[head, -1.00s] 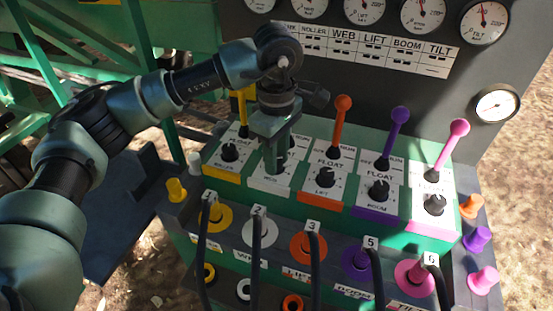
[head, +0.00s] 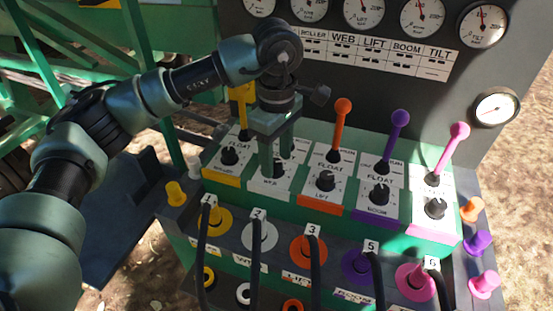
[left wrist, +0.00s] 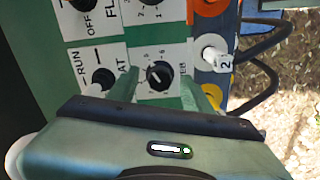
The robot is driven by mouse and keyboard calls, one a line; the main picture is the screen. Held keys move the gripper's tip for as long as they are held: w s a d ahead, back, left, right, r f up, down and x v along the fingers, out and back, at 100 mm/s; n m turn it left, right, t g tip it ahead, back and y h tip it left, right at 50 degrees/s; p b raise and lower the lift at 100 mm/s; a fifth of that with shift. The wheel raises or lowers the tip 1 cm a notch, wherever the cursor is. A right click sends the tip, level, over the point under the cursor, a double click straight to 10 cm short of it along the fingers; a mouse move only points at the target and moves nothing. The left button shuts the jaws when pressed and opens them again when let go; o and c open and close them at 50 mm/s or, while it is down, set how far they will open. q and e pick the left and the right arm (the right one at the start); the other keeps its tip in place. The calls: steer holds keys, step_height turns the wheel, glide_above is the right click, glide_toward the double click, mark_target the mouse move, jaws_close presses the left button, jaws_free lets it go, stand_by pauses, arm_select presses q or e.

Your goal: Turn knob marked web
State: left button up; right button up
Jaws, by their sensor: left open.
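The black web knob (head: 279,169) sits on a white panel lettered WEB, second from the left in the row. In the left wrist view the knob (left wrist: 160,74) shows with a number scale around it. My left gripper (head: 275,160) is over this panel, pointing down and open. Its two green fingers (left wrist: 164,88) show on either side of the knob in the left wrist view, with a gap on both sides. I cannot tell how far the fingertips are above the panel. The gripper partly hides the web panel in the head view. My right gripper is not in view.
The lift knob (head: 325,181) and orange lever (head: 341,125) stand just right; the yellow lever (head: 243,100) stands left. Purple (head: 396,137) and pink levers (head: 451,151) are farther right. Hoses (head: 256,265) run in front below. Gauges (head: 363,11) are on the panel behind.

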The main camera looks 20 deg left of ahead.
mark_target(277, 163)
arm_select(q)
step_height(277, 163, up, 7)
steer(key=shift+f, duration=0.15)
stand_by(0.4)
